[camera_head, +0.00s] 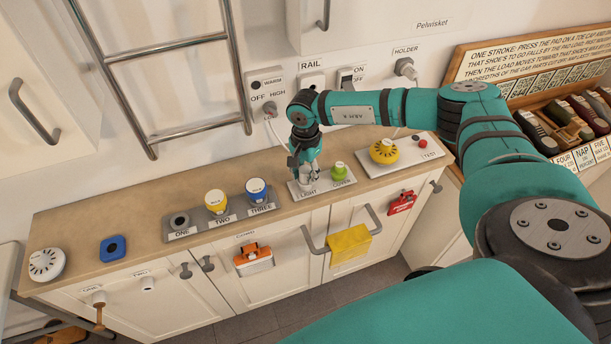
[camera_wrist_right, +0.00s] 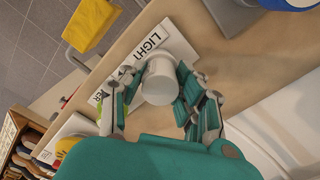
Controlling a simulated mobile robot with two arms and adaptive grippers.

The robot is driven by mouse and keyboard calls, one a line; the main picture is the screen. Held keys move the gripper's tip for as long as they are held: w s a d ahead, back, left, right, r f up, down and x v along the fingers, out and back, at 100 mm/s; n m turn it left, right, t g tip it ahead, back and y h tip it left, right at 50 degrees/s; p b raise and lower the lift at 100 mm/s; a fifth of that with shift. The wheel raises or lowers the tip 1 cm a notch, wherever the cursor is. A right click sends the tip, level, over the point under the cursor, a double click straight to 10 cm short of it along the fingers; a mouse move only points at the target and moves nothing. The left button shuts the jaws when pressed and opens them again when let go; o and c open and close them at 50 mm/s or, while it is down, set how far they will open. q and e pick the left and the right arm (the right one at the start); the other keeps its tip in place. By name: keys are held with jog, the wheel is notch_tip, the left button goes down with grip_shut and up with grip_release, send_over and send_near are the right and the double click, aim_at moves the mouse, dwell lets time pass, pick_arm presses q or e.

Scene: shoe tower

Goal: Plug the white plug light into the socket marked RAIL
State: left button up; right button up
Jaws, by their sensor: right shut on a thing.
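The white plug light (camera_wrist_right: 160,82) is a short white cylinder at the LIGHT place of a small white board (camera_head: 340,184). My right gripper (camera_head: 305,172) points down over this board and is shut on the plug light. In the right wrist view, the fingers of my right gripper (camera_wrist_right: 153,92) stand on both sides of it. I cannot tell whether the light still touches the board. The socket marked RAIL (camera_head: 312,80) is on the wall above the counter, just above my right arm, and looks empty. My left gripper is not in view.
A green-topped item (camera_head: 339,169) stands beside my gripper on the same board. A yellow round item (camera_head: 384,151) is to the right. Yellow and blue cups stand on the grey tray (camera_head: 180,236) to the left.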

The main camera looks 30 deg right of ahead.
aim_at(305, 169)
jog(key=shift+r, duration=0.45)
jog(key=shift+r+p, duration=1)
jog(key=shift+r, duration=0.25)
